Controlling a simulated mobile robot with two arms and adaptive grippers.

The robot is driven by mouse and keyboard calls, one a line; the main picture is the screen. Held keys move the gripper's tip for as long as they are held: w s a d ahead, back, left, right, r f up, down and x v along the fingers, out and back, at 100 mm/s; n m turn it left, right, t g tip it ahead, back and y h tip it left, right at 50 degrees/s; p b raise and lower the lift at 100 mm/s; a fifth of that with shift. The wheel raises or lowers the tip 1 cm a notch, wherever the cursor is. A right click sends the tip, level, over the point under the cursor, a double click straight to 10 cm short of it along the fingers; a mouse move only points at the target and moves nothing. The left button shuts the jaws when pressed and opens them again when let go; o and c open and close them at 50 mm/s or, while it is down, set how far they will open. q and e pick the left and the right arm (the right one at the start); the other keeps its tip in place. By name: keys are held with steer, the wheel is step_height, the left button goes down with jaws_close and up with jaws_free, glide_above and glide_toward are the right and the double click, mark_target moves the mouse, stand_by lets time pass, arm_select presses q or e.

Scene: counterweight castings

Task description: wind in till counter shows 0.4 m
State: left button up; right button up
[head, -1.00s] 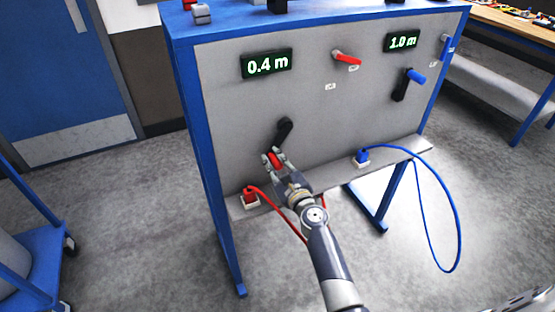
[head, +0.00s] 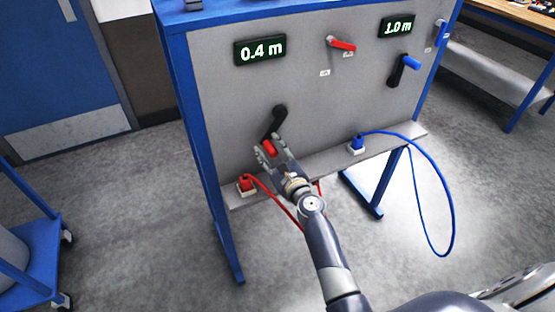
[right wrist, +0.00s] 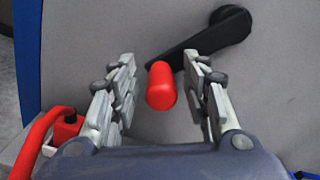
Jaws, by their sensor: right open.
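The left counter (head: 260,50) on the grey panel reads 0.4 m. Below it a black crank arm (head: 279,120) hangs down and to the left, with a red handle (head: 268,148) at its end. My right gripper (head: 268,153) is open, with its fingers on either side of the red handle. In the right wrist view the red handle (right wrist: 161,86) stands between the two open fingers (right wrist: 160,92), with gaps on both sides. The black crank arm (right wrist: 215,37) runs up to the right there. My left gripper is not in view.
A second counter (head: 397,26) reads 1.0 m, above a blue-handled crank (head: 404,68). A red lever (head: 341,44) sits between. Red (head: 247,183) and blue (head: 357,143) plugs with cables stand on the lower ledge. A blue cart (head: 30,260) is at lower left.

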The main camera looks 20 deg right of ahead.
steer(key=s, duration=1.1)
steer(key=shift+s+d, duration=0.25)
steer(key=shift+d, duration=0.15)
steer(key=s+a+f+n+g, duration=0.25)
steer(key=s+f+n, duration=0.25)
steer(key=f, duration=0.6)
steer(key=s+a+f+n+g+y, duration=0.1)
steer(key=s+f+n+g, duration=0.35)
steer(key=f, duration=0.75)
steer(key=s+a+f+n+g, duration=0.2)
steer(key=s+f+n, duration=0.35)
steer(key=f, duration=0.55)
steer(key=s+d+f+n+g, duration=0.2)
steer(key=s+f+n, duration=0.3)
steer(key=s, duration=0.5)
steer(key=s+d+f+n+g+h, duration=0.1)
steer(key=s+d+f+n+g, duration=0.1)
steer(key=s+f+n, duration=0.4)
steer(key=s+d+f+n+g+h, duration=0.1)
steer(key=s+f+n+g, duration=0.3)
steer(key=s, duration=1.1)
step_height(320, 180, down, 3)
steer(key=shift+s+d+r+n, duration=0.1)
steer(key=shift+s+d+n, duration=0.3)
steer(key=shift+d+n, duration=0.55)
steer(key=shift+a, duration=0.3)
steer(key=shift+c, duration=0.6)
